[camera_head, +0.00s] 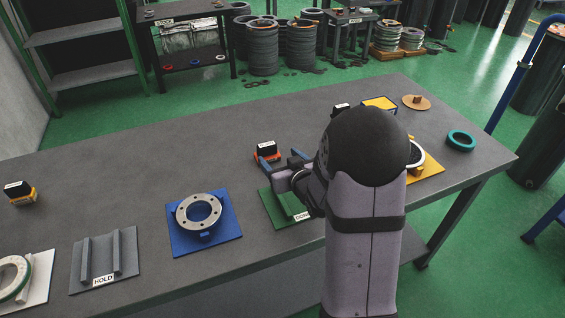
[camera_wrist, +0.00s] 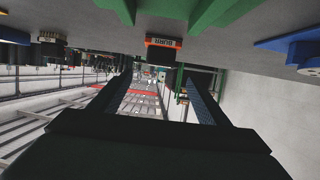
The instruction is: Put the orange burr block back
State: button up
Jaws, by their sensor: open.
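A small block with a black top and an orange-red base (camera_head: 268,156) stands on the grey table, just beyond my gripper. In the wrist view, which is upside down, this orange block (camera_wrist: 163,42) carries a white label and lies past my fingertips, roughly centred between them. My gripper (camera_head: 282,160) is open above the back of the green plate; in the wrist view its open jaws (camera_wrist: 161,88) are empty. In the head view a finger overlaps the block's lower part; I cannot tell whether they touch.
A green fixture (camera_head: 275,209) lies below my gripper. A blue plate (camera_head: 179,243) with a grey flanged ring and a grey HOLD cradle (camera_head: 76,285) are left. Another black-topped block (camera_head: 20,190) stands far left. A yellow plate (camera_head: 431,169) and teal ring (camera_head: 461,140) are right.

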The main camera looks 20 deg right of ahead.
jog(key=shift+v, duration=0.95)
jog(key=shift+s+a+f+g, duration=0.2)
jog(key=shift+s+f+g, duration=0.2)
jog(key=shift+g, duration=0.1)
jog(key=s+a+f+g+p, duration=0.1)
jog(key=s+g, duration=0.1)
jog(key=s, duration=0.1)
jog(key=s+a+f+g, duration=0.1)
jog(key=s+g, duration=0.1)
jog(key=s, duration=0.2)
jog(key=s+a+f+g+h+p, duration=0.1)
jog(key=s+g, duration=0.1)
jog(key=s, duration=0.2)
jog(key=shift+s+a+f+g+p, duration=0.15)
jog(key=shift+a+f+g+p, duration=0.05)
jog(key=shift+a+g+p, duration=0.2)
jog(key=s+a+g, duration=0.3)
jog(key=s, duration=0.4)
jog(key=s+a+r+g+y+p, duration=0.1)
jog(key=s+a+g, duration=0.1)
jog(key=s, duration=0.6)
jog(key=shift+a+g, duration=0.4)
jog(key=shift+g, duration=0.2)
